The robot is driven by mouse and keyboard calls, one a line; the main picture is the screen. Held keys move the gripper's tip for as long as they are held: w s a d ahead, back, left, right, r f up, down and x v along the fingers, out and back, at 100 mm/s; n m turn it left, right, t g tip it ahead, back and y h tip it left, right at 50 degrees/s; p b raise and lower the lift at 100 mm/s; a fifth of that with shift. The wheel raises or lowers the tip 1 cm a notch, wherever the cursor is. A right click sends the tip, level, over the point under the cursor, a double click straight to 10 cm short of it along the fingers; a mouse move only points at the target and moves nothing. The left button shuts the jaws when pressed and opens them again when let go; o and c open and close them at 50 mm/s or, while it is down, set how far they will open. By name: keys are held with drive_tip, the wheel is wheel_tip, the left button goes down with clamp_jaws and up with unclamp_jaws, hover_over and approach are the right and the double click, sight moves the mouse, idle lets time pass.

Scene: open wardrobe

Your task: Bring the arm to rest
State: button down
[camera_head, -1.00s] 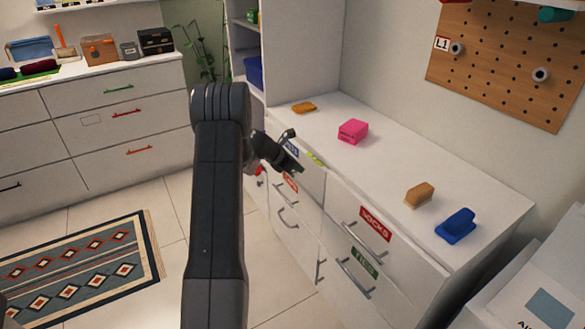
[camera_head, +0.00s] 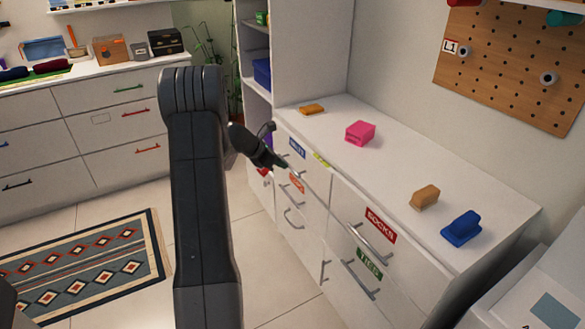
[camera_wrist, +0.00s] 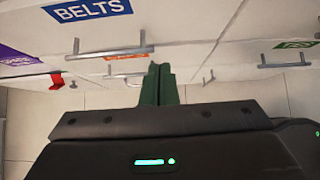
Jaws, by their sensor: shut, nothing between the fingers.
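My gripper (camera_head: 282,163) is in front of the white drawer unit (camera_head: 330,212), near the drawer with the blue label. In the wrist view my gripper (camera_wrist: 159,72) shows its two dark green fingers pressed together with nothing between them. The BELTS label (camera_wrist: 88,10) and a drawer handle (camera_wrist: 108,52) are just beyond the fingertips in the wrist view. From these frames I cannot tell whether the fingers touch the handle. My arm stands upright in the middle of the head view and bends toward the drawers.
On the unit's top are an orange item (camera_head: 311,109), a pink box (camera_head: 360,133), a tan brush (camera_head: 424,197) and a blue brush (camera_head: 462,228). A pegboard (camera_head: 508,62) hangs at the right. A patterned rug (camera_head: 85,268) lies on open floor at the left.

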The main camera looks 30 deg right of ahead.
drive_tip(key=v, duration=0.2)
drive_tip(key=shift+a+r, duration=0.15)
drive_tip(key=shift+a, duration=0.1)
approach(310, 173)
drive_tip(key=a+f+x, duration=0.1)
drive_tip(key=x, duration=0.3)
drive_tip(key=shift+d+r, duration=0.1)
drive_tip(key=shift+d, duration=0.8)
